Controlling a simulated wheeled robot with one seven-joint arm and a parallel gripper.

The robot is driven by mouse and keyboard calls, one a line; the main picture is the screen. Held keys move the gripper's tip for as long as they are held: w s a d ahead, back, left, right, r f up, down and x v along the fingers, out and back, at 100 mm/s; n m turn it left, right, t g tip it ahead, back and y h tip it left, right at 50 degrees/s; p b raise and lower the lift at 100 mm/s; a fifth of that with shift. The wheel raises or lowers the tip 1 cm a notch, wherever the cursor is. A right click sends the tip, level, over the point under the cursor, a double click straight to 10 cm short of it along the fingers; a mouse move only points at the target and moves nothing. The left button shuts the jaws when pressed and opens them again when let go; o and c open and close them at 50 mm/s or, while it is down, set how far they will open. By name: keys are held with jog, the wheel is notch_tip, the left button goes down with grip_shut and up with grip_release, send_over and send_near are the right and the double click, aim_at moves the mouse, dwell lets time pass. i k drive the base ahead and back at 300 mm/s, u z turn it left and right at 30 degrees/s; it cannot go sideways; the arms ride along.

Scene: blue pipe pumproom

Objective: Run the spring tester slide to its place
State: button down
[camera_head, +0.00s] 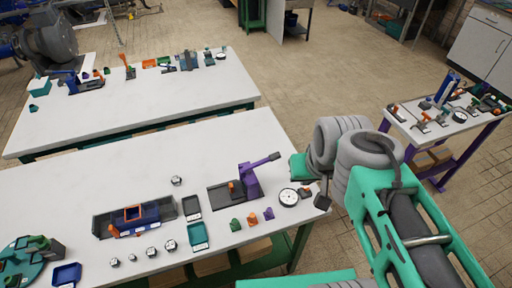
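My gripper (311,185) is at the table's right edge, right of the purple stand, partly hidden by my grey-sleeved arm. Its fingers are not clear, and nothing shows held.
A round white dial (289,197) lies close to my gripper. Several small metal weights (152,252), a dark tray (192,208), a teal tray (198,237) and small coloured clips (253,219) lie on the near table. Another white table (140,105) stands behind, and a purple-legged cart (440,130) at right.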

aim_at(237, 190)
jog(key=z, duration=1.9)
jog(key=k, duration=1)
jog(key=u, duration=2.1)
jog(key=i, duration=0.5)
jog(key=z, duration=0.1)
